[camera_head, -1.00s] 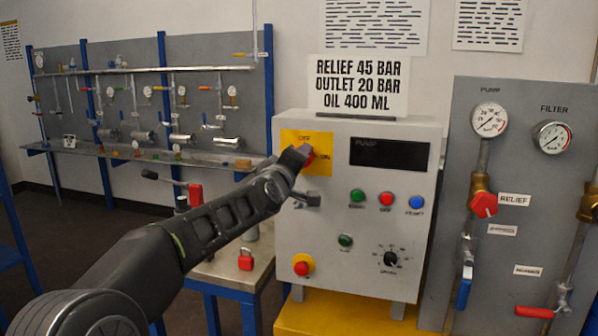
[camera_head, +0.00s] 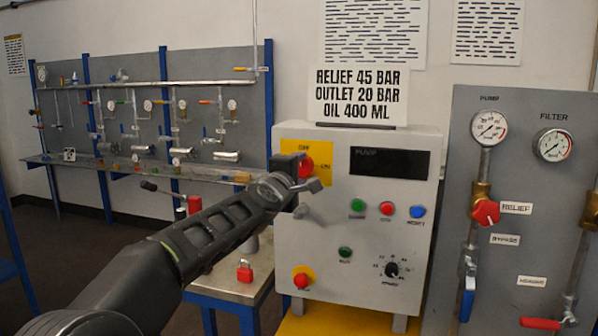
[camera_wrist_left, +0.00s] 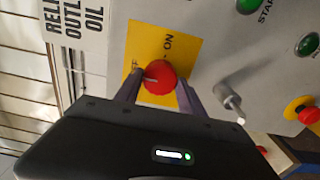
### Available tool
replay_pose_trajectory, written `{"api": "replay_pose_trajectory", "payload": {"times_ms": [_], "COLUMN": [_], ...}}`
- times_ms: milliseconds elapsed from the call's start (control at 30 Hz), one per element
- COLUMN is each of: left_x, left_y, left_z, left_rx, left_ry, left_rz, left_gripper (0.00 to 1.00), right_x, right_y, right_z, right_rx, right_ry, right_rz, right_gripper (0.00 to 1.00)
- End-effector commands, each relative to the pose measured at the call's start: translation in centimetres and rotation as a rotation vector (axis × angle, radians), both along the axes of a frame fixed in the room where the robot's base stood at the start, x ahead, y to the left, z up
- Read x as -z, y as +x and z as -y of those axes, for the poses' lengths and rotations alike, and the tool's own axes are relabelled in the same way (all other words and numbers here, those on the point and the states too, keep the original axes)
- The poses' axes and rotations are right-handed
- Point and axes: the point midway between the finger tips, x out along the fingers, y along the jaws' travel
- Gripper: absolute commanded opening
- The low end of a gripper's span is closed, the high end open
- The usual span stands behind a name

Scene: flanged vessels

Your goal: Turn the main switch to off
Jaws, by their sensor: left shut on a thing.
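The main switch is a red round knob on a yellow plate (camera_head: 291,150) at the upper left of the control box; the knob (camera_head: 307,167) is partly hidden by my left gripper (camera_head: 303,175). In the left wrist view the red knob (camera_wrist_left: 160,77) sits between the two fingers of my left gripper (camera_wrist_left: 158,86), which is shut on it. A pale mark on the knob's left side in that view points toward the partly covered OFF label; the ON label shows above the knob. My right gripper is not in view.
The control box (camera_head: 350,260) carries several buttons and a black dial (camera_head: 391,270). A grey lever juts out close to my left gripper in the wrist view (camera_wrist_left: 228,98). A red padlock (camera_head: 245,271) lies on the bench below. A gauge panel (camera_head: 520,200) stands at the right.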

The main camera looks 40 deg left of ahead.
Motion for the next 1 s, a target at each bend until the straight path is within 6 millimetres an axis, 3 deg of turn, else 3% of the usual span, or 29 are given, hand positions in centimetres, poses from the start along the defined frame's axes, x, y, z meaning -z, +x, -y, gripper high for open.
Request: {"api": "replay_pose_trajectory", "payload": {"times_ms": [233, 267, 500, 833, 1000], "left_x": [0.1, 0.1, 0.0, 0.0, -0.1], "left_y": [0.0, 0.0, 0.0, -0.3, -1.9], "left_z": [-0.1, -0.1, 0.0, 0.1, 0.6], "left_rx": [-0.001, -0.001, -0.001, 0.000, 0.000], "left_ry": [-0.003, -0.003, -0.001, -0.001, -0.001], "left_rz": [0.000, 0.000, -0.001, 0.000, 0.001], "left_gripper": [0.06, 0.48, 0.68, 0.68, 0.68], "right_x": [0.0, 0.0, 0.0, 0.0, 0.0], "right_y": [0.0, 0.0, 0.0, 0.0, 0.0], "right_z": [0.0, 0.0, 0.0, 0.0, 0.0], "right_rx": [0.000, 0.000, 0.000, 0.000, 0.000], "right_ry": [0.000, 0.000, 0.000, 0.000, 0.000], "right_rz": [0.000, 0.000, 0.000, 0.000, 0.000], "right_gripper": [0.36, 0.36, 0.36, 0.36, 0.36]}}
